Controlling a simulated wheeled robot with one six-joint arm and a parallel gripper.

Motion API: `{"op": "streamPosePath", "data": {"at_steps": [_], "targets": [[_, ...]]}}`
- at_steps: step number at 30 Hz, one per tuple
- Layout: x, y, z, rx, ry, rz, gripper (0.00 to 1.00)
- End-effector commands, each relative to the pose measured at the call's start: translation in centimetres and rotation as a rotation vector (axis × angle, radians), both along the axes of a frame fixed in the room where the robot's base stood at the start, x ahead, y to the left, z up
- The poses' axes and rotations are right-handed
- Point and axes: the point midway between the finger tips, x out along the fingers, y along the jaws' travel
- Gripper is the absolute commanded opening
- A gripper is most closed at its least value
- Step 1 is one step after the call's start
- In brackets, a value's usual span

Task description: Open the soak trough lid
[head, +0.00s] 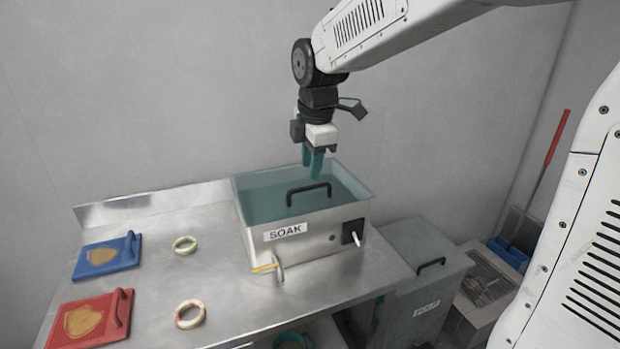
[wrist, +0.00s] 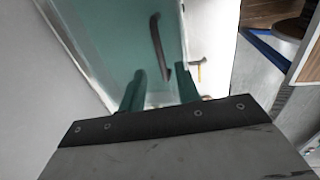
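The soak trough (head: 300,248) is a metal box labelled SOAK on the steel counter. Its translucent teal lid (head: 262,196) lies flat across the top, shut. A dark bar handle (head: 308,189) stands near the lid's front edge. My gripper (head: 313,170) points down above the lid, slightly behind and above the handle, with nothing between its teal fingers. In the wrist view my gripper (wrist: 162,90) shows two fingers apart, with the lid (wrist: 115,40) below and the handle (wrist: 158,48) beyond the fingertips. I cannot tell whether a finger touches the lid.
A switch box (head: 353,232) and a yellow-handled tap (head: 274,267) are on the trough's front. Blue (head: 107,256) and red (head: 90,319) boards and two rings (head: 185,245) (head: 190,314) lie on the counter (head: 150,225) at left. A grey PULP bin (head: 425,280) stands at right.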

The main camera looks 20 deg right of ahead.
Motion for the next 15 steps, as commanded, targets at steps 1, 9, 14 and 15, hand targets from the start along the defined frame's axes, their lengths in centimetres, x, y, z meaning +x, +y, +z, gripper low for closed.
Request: {"op": "streamPosePath", "data": {"at_steps": [1, 9, 14, 15], "targets": [[0.1, 0.0, -1.0, -0.001, 0.005, -0.001, 0.33], [0.7, 0.0, -4.1, 0.0, 0.002, -0.002, 0.33], [0.8, 0.0, -4.5, 0.001, 0.001, -0.003, 0.33], [0.8, 0.0, -4.5, 0.001, 0.001, -0.003, 0.33]]}}
